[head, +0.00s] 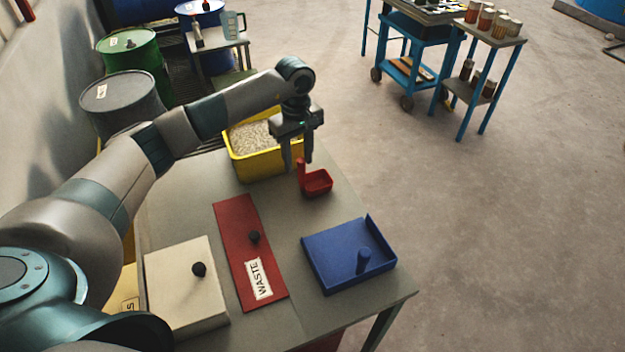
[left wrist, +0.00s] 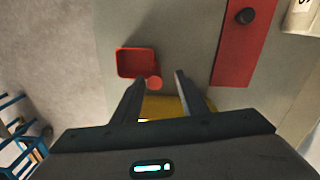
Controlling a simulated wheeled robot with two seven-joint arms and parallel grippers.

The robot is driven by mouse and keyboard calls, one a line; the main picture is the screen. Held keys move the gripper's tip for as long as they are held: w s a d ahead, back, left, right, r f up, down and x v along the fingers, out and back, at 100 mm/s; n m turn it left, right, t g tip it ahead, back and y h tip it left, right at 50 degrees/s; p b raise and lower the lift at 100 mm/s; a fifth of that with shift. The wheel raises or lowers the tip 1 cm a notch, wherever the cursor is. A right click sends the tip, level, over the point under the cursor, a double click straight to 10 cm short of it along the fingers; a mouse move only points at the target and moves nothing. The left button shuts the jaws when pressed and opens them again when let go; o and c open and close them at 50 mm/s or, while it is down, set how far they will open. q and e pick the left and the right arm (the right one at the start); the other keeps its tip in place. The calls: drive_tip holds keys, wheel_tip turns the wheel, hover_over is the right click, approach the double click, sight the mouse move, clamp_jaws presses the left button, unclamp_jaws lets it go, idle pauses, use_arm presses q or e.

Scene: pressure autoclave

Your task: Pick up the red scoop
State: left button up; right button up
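The red scoop (head: 317,183) sits on the grey table just in front of the yellow bin, its short upright handle standing at its left back. My left gripper (head: 298,166) points down above the scoop's handle, its fingers apart with nothing between them. In the left wrist view the scoop (left wrist: 136,63) lies beyond the fingertips, and the round top of its handle shows between and just ahead of the open fingers (left wrist: 160,80). My right gripper is in neither view.
A yellow bin (head: 236,155) of pale granules stands behind the scoop. A red WASTE panel (head: 232,225) with a black knob, a cream box lid (head: 180,300) and a blue dustpan-like tray (head: 330,250) lie nearer on the table (head: 285,225). Bare table surrounds the scoop's front.

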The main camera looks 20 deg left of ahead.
sight(302, 170)
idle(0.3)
use_arm(q)
drive_tip(key=shift+w+d+f+p, duration=0.1)
drive_tip(key=shift+d+f+p, duration=0.1)
drive_tip(key=shift+f+p, duration=0.45)
wheel_tip(302, 170, down, 3)
drive_tip(key=shift+w+d+r+p, duration=0.1)
drive_tip(key=shift+w+d+p, duration=0.05)
drive_tip(key=shift+p, duration=0.8)
drive_tip(key=shift+f, duration=0.55)
clamp_jaws()
